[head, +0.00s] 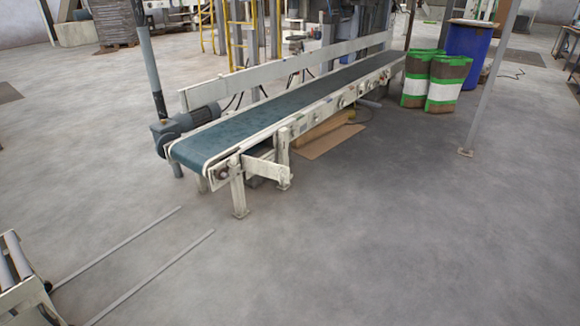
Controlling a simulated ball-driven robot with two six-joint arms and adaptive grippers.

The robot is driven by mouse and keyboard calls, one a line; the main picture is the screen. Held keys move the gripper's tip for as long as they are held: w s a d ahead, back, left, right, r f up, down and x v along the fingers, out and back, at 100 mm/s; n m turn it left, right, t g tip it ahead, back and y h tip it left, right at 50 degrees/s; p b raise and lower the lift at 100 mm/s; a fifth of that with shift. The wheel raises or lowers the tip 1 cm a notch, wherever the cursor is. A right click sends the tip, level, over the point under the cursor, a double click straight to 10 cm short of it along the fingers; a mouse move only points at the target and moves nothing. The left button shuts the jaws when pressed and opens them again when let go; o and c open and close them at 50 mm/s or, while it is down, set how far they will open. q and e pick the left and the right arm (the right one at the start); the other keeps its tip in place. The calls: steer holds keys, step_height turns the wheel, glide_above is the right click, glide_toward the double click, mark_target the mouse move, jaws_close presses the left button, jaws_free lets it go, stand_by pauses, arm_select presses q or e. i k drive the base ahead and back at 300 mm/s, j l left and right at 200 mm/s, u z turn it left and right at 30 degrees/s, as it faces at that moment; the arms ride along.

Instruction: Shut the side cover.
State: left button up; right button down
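A long belt conveyor (250,118) with a dark green belt and cream frame runs from the middle of the view to the back right. At its near end, a short cream plate (267,171) sticks out to the right from the frame, at an angle to the conveyor's side. It looks like the side cover standing open, though I cannot see a hinge clearly. A roller end (222,174) shows beside it. Neither of my grippers is in view.
A grey motor (185,122) sits at the conveyor's near left. Green-and-white bags (447,83) and a blue drum (470,45) stand at the back right. A roller frame (22,283) and two floor rails (150,278) lie at the front left.

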mark_target(269, 169)
steer(key=i+l+u, duration=0.1)
steer(key=i+l, duration=0.3)
steer(key=i, duration=0.2)
steer(key=i+l+u, duration=0.1)
steer(key=i+l, duration=0.3)
steer(key=i, duration=0.15)
steer(key=i+j+u, duration=0.1)
steer(key=i, duration=0.4)
steer(key=i+j+u, duration=0.1)
steer(key=i+j, duration=0.2)
steer(key=i, duration=0.15)
steer(key=i+j, duration=0.1)
steer(key=j, duration=0.2)
steer(key=i+j, duration=0.15)
steer(key=j, duration=0.2)
steer(key=i+j, duration=0.1)
steer(key=j, duration=0.2)
steer(key=i+j+u, duration=0.1)
steer(key=j, duration=0.2)
